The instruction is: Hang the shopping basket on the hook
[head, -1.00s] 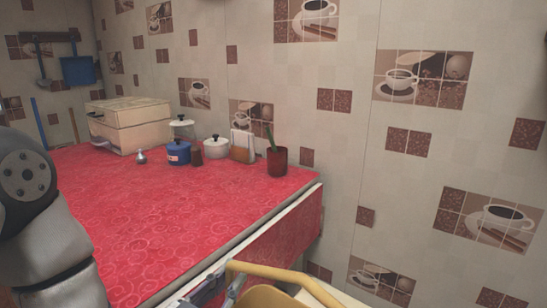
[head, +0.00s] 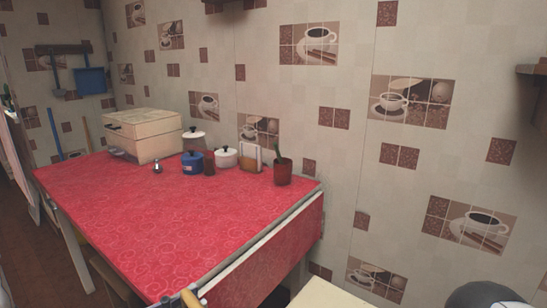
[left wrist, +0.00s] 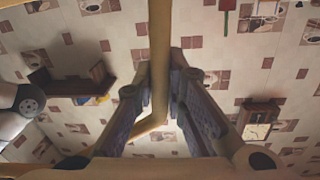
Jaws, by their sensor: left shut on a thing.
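The shopping basket shows only in part. A small piece of its yellow handle (head: 190,299) shows at the bottom edge of the head view. In the left wrist view the yellow handle (left wrist: 159,40) runs down between the fingers of my left gripper (left wrist: 163,82), which is shut on it. In the head view only a sliver of that gripper (head: 166,302) shows beside the handle. The basket's body is mostly out of view. I cannot make out which hook the task means. My right gripper is not in view.
A red oilcloth table (head: 150,220) holds a cream box (head: 145,135), several pots and a potted plant (head: 283,172). A blue dustpan (head: 91,79) hangs from a far wall rack (head: 62,48). A brown shelf (head: 532,69) juts out at the right edge. The table's front is clear.

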